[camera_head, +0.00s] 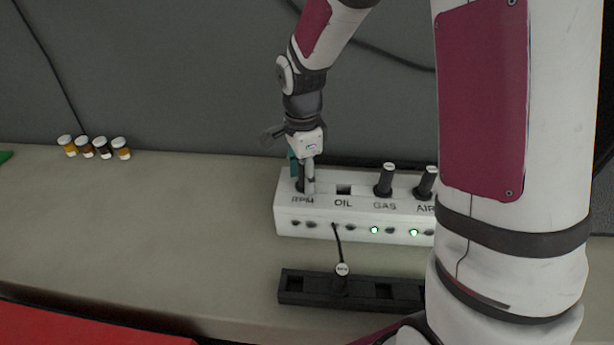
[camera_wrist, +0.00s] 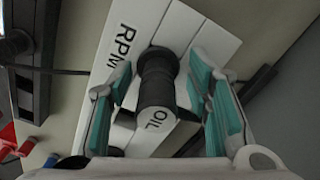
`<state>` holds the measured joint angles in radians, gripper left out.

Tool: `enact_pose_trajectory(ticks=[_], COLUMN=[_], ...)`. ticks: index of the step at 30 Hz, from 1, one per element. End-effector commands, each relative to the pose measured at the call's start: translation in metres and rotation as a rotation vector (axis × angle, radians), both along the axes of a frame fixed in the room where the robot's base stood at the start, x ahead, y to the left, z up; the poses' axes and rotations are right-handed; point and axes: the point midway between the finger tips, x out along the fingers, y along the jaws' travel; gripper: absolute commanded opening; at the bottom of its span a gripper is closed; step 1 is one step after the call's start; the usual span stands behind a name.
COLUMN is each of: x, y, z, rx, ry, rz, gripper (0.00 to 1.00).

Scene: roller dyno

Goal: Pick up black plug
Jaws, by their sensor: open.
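A black plug (camera_wrist: 157,88) with "OIL" on its white end cap stands in the socket beside the RPM label on the white box (camera_head: 290,225). In the head view its base (camera_head: 300,187) shows partly behind my gripper (camera_head: 306,180). In the wrist view my gripper (camera_wrist: 160,85) is open, with one teal-padded finger on each side of this plug. I cannot tell whether either finger touches it. Another black plug (camera_head: 341,281) stands in the black holder (camera_head: 292,292) in front. More black plugs stand at GAS (camera_head: 384,180) and AIR (camera_head: 426,184). The OIL socket (camera_head: 344,190) is empty.
A cable (camera_head: 338,240) runs from the box front to the plug in the holder. Green lights (camera_head: 374,230) glow below GAS and AIR. Several small jars (camera_head: 103,147) stand at the back left. The table (camera_head: 150,220) left of the box is clear. My arm hides the box's right end.

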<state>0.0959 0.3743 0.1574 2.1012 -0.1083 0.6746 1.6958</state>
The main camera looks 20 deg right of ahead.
Motion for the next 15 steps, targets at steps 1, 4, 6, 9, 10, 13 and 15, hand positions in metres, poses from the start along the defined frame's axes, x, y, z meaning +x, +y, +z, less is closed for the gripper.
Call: enact_pose_trajectory(ticks=[1, 4, 6, 9, 10, 13, 15], x=[0.0001, -0.0011, -0.0021, -0.0036, -0.0041, -0.006, -0.0069], y=[-0.0006, -0.0018, -0.0031, -0.0054, -0.0062, -0.0091, -0.0103], z=[-0.0015, -0.0004, 0.0005, 0.0017, 0.002, 0.0026, 0.0027], rx=[0.0, 0.001, 0.003, 0.005, 0.005, 0.008, 0.009], ry=[-0.001, -0.002, -0.003, -0.005, -0.005, -0.006, -0.006], rz=[0.0, 0.0, 0.001, 0.0, 0.0, 0.0, 0.0], gripper=[0.46, 0.46, 0.46, 0.3, 0.23, 0.02, 0.01])
